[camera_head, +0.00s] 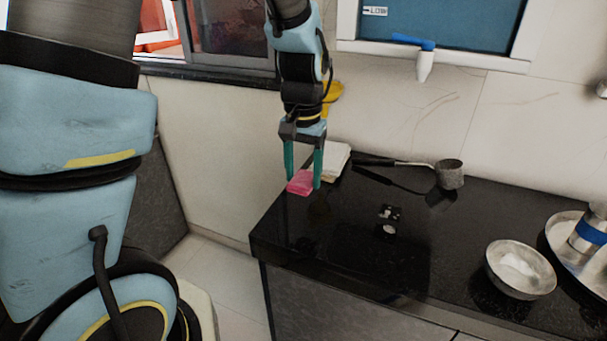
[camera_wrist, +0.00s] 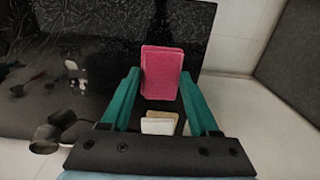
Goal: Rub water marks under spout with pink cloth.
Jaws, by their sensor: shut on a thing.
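My gripper (camera_head: 303,186) has its green fingers pointing down at the left end of the black counter (camera_head: 335,255). It is shut on the pink cloth (camera_head: 299,182), a small folded block. In the wrist view the cloth (camera_wrist: 161,72) sits between the fingertips. I cannot tell whether it touches the counter. Small pale marks (camera_head: 390,212) lie on the counter to the right of the gripper; they also show in the wrist view (camera_wrist: 71,65). I cannot tell whether they are water marks. No waterpot with a spout is recognisable.
A cream folded stack (camera_head: 335,161) lies just behind the gripper. A long-handled ladle (camera_head: 450,174) lies along the wall. A metal bowl (camera_head: 519,270) and a tray (camera_head: 556,238) with a blue-banded metal vessel (camera_head: 590,236) stand at right. The middle counter is mostly clear.

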